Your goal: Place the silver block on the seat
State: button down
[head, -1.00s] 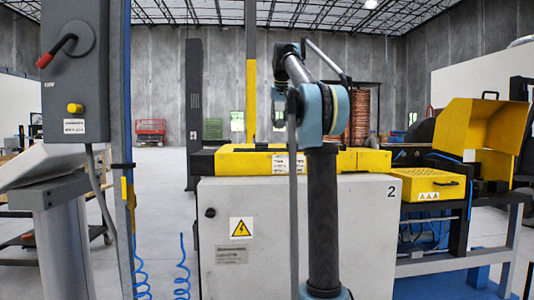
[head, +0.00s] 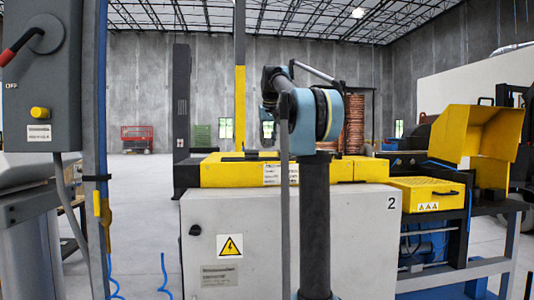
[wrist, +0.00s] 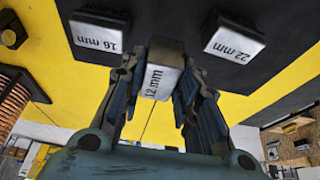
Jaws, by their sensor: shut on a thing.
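A silver block (wrist: 155,84) marked "12 mm" sits between the fingers of my gripper (wrist: 162,76) in the wrist view. The gripper is shut on it, with a finger along each side. The block is at the edge of a dark plate (wrist: 170,17); I cannot tell whether it touches the plate. Two similar silver blocks sit on that plate: one marked "16 mm" (wrist: 96,36) to the left and one marked "22 mm" (wrist: 234,42) to the right. I cannot make out the seat for certain. My gripper and the block do not show in the head view.
A yellow machine top (head: 235,173) stands on a grey cabinet (head: 255,225) behind my arm. A yellow tray and hood (head: 478,135) are at the right. A grey control box (head: 40,75) stands close at the left. Copper coils (wrist: 12,100) show at the wrist view's left.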

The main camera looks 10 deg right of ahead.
jog(key=shift+s+f, duration=0.1)
jog(key=shift+f, duration=2.2)
jog(key=c, duration=1.5)
grip_release()
